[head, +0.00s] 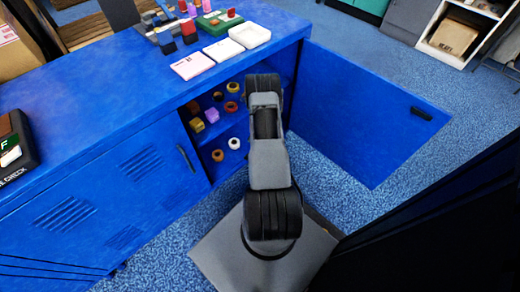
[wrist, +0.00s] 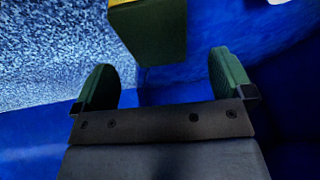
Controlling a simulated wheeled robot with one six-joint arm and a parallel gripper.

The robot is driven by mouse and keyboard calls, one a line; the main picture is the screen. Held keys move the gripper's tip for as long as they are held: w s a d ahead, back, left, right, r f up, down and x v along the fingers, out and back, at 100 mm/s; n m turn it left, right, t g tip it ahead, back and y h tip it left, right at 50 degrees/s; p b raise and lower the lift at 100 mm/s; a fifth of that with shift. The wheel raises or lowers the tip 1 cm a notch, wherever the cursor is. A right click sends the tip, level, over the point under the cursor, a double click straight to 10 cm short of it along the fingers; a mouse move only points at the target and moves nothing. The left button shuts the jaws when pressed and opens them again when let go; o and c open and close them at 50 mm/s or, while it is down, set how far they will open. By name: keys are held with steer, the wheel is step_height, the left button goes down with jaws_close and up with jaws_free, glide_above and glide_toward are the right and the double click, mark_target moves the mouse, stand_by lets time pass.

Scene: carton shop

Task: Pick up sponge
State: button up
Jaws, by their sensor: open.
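A block with a dark green face and a thin strip of yellow, which looks like the sponge (wrist: 152,35), shows at the top of the wrist view. It is partly cut off by the frame edge. My gripper (wrist: 165,82) is open, with its two green-padded fingers apart and nothing between them. The block lies beyond the fingertips, roughly in line with the gap and slightly left of its middle. In the head view my arm reaches into the open blue cabinet (head: 150,190) and hides the gripper; I cannot pick out the sponge there.
The cabinet shelves hold several tape rolls (head: 234,143) and a purple item (head: 212,115). The open door (head: 350,110) stands right of my arm. On the cabinet top are a white tray (head: 249,35), a pink-and-white pad (head: 192,65) and a green tray (head: 219,25).

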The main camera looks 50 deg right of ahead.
steer(key=shift+s+b+x, duration=0.2)
steer(key=shift+b+x, duration=1.35)
steer(key=shift+x, duration=1.1)
steer(key=c, duration=1)
